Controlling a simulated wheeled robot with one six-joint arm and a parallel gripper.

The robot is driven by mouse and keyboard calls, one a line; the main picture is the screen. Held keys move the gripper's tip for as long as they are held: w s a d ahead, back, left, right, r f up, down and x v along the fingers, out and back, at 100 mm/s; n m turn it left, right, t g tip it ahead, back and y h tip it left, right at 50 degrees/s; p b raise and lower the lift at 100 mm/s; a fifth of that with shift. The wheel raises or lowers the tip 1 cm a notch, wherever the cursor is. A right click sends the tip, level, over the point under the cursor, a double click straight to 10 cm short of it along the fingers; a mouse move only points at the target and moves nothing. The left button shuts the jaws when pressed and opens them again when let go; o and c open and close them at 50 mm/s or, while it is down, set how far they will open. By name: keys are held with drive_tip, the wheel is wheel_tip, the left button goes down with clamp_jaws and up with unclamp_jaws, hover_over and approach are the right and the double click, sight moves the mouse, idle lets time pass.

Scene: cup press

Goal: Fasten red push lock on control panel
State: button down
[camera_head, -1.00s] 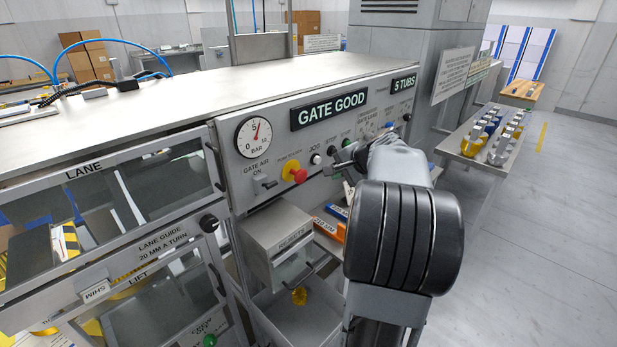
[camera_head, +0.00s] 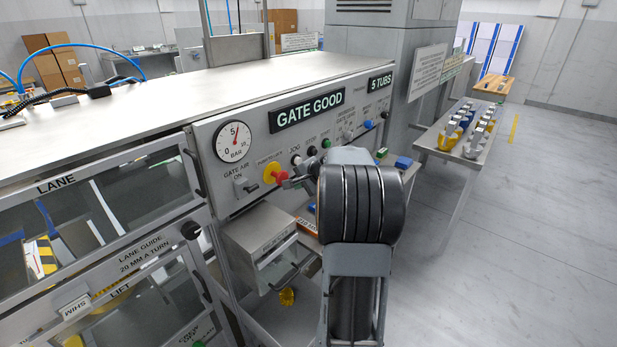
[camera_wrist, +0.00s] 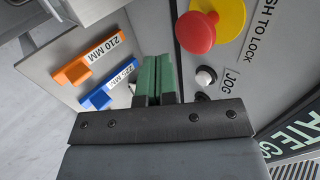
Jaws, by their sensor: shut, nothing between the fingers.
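The red push lock (camera_head: 281,177) is a red mushroom button on a yellow disc, on the sloped grey control panel (camera_head: 225,187). In the wrist view the red button (camera_wrist: 195,33) stands out from its yellow disc, up and to the right of my fingers. My gripper (camera_head: 288,184) is close beside the button in the head view, to its right. In the wrist view my gripper (camera_wrist: 155,62) shows two green-padded fingers shut together and empty, apart from the button. The lower button edge is not covered there.
The white JOG button (camera_wrist: 205,76) sits just right of my fingers. An orange 210 MM block (camera_wrist: 85,65) and a blue 225 MM block (camera_wrist: 108,92) lie on a shelf to the left. The rejects box (camera_head: 262,235) is below the panel.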

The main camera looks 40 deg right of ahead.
sight(284, 177)
drive_tip(key=shift+w+a+f+p, duration=0.15)
drive_tip(key=shift+w+p, duration=0.1)
drive_tip(key=shift+w, duration=0.45)
drive_tip(key=shift+w+a+r+p, duration=0.1)
drive_tip(key=shift+w+p, duration=0.15)
drive_tip(key=shift+w, duration=0.45)
drive_tip(key=shift+w+a+f+p, duration=0.15)
drive_tip(key=shift+w+p, duration=0.1)
drive_tip(key=shift+w, duration=0.45)
drive_tip(key=shift+r, duration=0.1)
drive_tip(key=shift+w+a, duration=0.2)
drive_tip(key=shift+w, duration=0.85)
drive_tip(key=shift+s, duration=0.1)
